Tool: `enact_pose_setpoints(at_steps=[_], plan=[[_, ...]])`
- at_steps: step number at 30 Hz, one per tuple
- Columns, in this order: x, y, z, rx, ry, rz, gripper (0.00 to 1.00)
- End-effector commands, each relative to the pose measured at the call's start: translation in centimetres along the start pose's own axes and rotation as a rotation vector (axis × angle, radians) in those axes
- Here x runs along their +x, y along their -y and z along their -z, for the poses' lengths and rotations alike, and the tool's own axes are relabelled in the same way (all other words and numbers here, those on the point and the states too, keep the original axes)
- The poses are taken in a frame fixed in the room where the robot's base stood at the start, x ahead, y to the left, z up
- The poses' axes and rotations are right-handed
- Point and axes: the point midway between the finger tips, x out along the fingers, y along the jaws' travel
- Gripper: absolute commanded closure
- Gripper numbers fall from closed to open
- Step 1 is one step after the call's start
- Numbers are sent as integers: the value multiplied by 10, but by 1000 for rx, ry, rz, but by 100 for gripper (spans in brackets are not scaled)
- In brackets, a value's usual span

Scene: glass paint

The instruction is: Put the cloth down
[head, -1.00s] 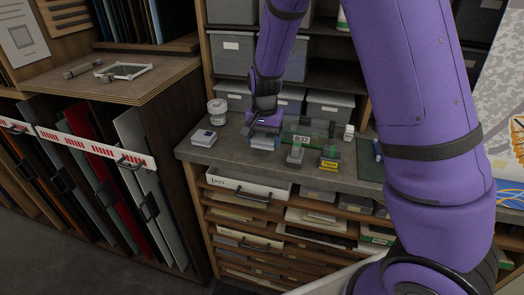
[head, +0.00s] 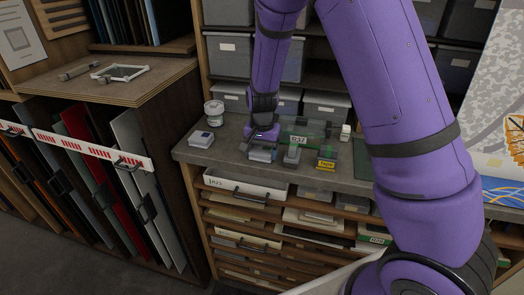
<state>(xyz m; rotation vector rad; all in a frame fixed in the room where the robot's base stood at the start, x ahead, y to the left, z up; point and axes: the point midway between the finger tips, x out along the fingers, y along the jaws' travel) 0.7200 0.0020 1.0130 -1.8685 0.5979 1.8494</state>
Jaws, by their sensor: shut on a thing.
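My gripper (head: 262,137) is low over the grey counter (head: 225,158), pointing down, between a white box and a small grey block. It is shut on a small grey-blue folded thing, which looks like the cloth (head: 262,154). The cloth shows just below the fingers, at or very near the counter top. I cannot tell whether it touches the counter. The fingertips are small and partly hidden by the wrist.
A white box (head: 201,139) and a jar (head: 214,112) stand to the left. The grey block (head: 291,155), a yellow-labelled tape holder (head: 326,158) and a green case (head: 309,133) stand close on the right. Grey bins (head: 327,106) line the back.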

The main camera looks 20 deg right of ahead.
Motion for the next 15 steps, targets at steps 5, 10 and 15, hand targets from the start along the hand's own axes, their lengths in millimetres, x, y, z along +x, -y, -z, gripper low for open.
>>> enact_pose_setpoints(at_steps=[5,10,15], plan=[[12,-2,-3,-1,7,-10,52],[13,-3,-5,-1,9,-11,10],[13,-3,-4,-2,9,-12,1]])
